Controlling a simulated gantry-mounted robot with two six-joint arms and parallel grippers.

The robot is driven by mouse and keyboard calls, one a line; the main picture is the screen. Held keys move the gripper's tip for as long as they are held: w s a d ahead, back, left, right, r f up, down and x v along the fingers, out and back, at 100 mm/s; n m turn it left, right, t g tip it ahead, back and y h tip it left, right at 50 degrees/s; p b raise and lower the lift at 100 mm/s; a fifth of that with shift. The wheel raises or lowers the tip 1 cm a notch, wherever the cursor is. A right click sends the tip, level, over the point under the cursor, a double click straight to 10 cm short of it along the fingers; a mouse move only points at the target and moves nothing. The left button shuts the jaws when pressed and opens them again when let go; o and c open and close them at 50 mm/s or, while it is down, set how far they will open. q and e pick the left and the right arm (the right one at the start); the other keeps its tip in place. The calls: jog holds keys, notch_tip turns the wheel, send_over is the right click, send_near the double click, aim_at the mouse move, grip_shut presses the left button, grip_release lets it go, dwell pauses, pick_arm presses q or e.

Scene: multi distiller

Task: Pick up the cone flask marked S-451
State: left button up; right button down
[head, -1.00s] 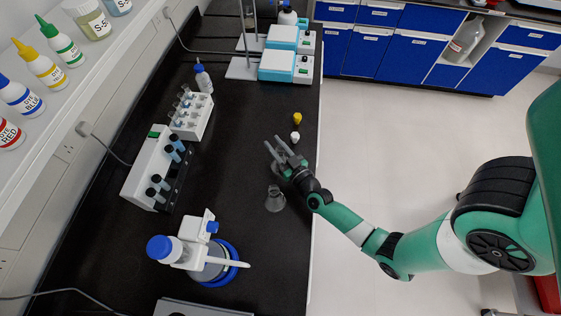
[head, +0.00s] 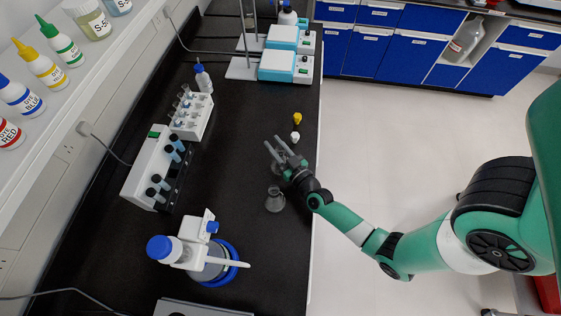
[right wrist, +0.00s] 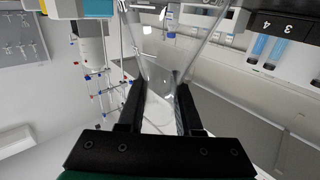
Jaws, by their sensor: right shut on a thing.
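My right gripper (head: 273,146) reaches over the black bench from the right. In the right wrist view its two dark fingers (right wrist: 157,98) are shut on a clear glass flask (right wrist: 155,66), which widens away from the fingers. In the head view the gripper mostly hides that flask. I cannot read any S-451 mark on it. A second clear cone flask (head: 275,203) stands upright on the bench, just in front of the gripper and apart from it. My left gripper is not in view.
A white tube rack (head: 192,117) and a tube block (head: 158,172) stand to the left. A white and blue dispenser (head: 190,253) is nearer. A yellow-topped item (head: 297,118) and a white one (head: 295,136) lie beyond the gripper. The bench's right edge is close.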

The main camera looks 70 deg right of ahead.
jog(key=shift+r, duration=0.1)
jog(key=shift+r+p, duration=0.6)
jog(key=s+d+r+b, duration=0.1)
jog(key=s+r+b, duration=0.4)
jog(key=s+r, duration=0.6)
jog(key=s, duration=0.3)
jog(key=shift+r, duration=0.3)
